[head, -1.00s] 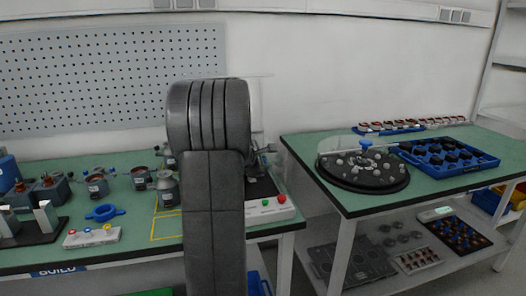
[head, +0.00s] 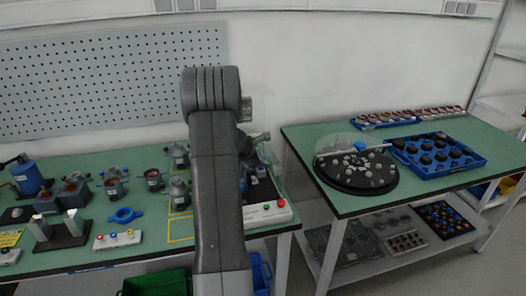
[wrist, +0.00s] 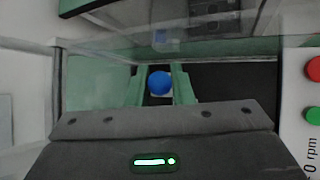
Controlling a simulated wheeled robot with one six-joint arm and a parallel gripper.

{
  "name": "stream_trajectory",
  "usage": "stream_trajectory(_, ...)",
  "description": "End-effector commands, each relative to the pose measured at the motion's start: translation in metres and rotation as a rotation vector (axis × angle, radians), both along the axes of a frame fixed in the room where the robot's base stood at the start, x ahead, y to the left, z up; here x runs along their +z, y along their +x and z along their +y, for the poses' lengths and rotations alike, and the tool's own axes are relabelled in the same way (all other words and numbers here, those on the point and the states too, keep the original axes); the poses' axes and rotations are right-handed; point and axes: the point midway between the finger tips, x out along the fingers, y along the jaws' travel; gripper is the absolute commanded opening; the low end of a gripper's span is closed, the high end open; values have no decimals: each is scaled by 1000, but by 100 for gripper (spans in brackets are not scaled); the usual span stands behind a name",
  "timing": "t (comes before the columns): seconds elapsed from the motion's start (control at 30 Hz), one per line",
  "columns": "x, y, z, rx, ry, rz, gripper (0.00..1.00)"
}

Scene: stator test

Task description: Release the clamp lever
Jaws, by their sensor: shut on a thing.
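In the wrist view, a round blue knob (wrist: 160,83) sits between the two greenish fingers of my gripper (wrist: 158,90). I take it to be the knob of the clamp lever; the rest of the lever is hidden. My gripper is shut on this knob. The test station (head: 268,213), with a red and a green button, stands at the right end of the left bench in the head view. My arm hides much of the station and my gripper there.
A clear panel (wrist: 190,48) of the station lies just beyond the fingers, and its red button (wrist: 314,69) is at the right edge. The right bench (head: 300,140) carries a blue tray (head: 478,160).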

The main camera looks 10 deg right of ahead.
Motion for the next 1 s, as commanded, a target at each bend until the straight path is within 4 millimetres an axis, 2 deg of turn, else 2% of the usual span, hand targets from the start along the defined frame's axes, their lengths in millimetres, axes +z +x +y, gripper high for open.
stream_trajectory(0.03, 7, 2, 1, 1, 0, 20, 0)
stream_trajectory(0.2, 7, 4, 1, 1, -2, 86, 0)
stream_trajectory(1.0, 8, 26, 2, 3, -3, 77, 0)
